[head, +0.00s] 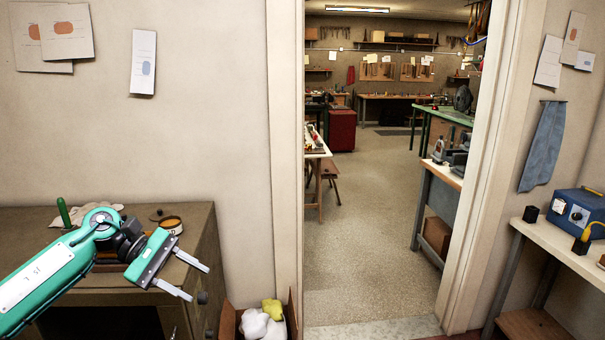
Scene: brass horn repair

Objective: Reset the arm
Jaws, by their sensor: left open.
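My left arm (45,284) comes in from the left, green with a white label plate. Its gripper (190,277) is open and empty, with its two grey fingers apart and pointing right and down. It is in front of the right part of a dark wooden desk (200,240) and hides part of the desk top. I cannot tell how far above or in front of the desk it is. My right gripper is not in view.
A doorway (375,290) opens onto a workshop with a clear floor. A side table (545,240) at right holds a blue device (578,212). A blue cloth (543,147) hangs above it.

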